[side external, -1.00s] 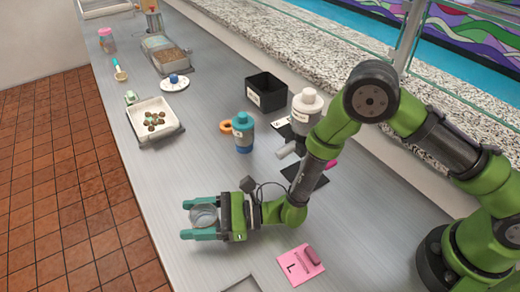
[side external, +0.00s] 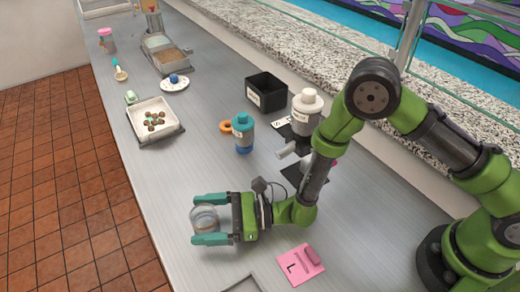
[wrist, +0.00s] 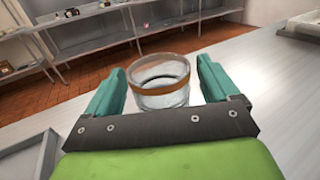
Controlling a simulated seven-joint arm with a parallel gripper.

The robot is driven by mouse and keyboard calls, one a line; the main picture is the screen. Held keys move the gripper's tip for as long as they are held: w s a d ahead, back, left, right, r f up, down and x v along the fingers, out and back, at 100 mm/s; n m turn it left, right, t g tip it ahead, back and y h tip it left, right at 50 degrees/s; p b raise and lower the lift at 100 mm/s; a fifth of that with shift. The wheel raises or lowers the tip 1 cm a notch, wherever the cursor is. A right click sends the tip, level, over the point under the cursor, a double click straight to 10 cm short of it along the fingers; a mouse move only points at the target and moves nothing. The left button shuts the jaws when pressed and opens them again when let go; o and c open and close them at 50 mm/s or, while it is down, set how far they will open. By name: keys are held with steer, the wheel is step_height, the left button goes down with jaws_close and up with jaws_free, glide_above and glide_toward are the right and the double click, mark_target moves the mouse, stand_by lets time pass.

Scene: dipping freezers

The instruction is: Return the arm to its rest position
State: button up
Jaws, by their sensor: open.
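My green arm reaches low over the steel counter, and my gripper (side external: 196,220) points left near the counter's front edge. Its two teal fingers are spread open. A clear glass (side external: 204,218) with a brown band stands upright between the fingertips. In the wrist view the glass (wrist: 160,82) stands between and just ahead of the fingers of my gripper (wrist: 162,78), with a gap on each side. Its contents look empty.
A pink card marked L (side external: 300,266) lies close to my wrist. A white tray (side external: 172,130) holds several small balls.

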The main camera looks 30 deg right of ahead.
steer(key=r, duration=0.7)
steer(key=shift+s+d+r, duration=0.1)
steer(key=shift+s+d, duration=0.15)
steer(key=shift+d, duration=0.1)
steer(key=s+d+r+n+g+h, duration=0.1)
steer(key=s+d+r+n+g, duration=0.25)
steer(key=r+n, duration=0.25)
steer(key=s+d+r+n+g, duration=0.3)
steer(key=s+r+n+g, duration=0.2)
steer(key=r+n, duration=0.15)
steer(key=s+d+r+n+t+h, duration=0.1)
steer(key=d+h, duration=0.3)
steer(key=d, duration=0.5)
steer(key=s+d+r+n+t+h, duration=0.1)
steer(key=s+d+n+t+h, duration=0.1)
steer(key=d, duration=0.7)
steer(key=s+d+r+n+t+h, duration=0.1)
steer(key=d+n+t+h, duration=0.2)
steer(key=d+h, duration=0.4)
steer(key=d+t, duration=0.1)
steer(key=d, duration=0.1)
steer(key=shift+s+d, duration=0.3)
steer(key=shift+d, duration=0.05)
steer(key=shift+t, duration=0.25)
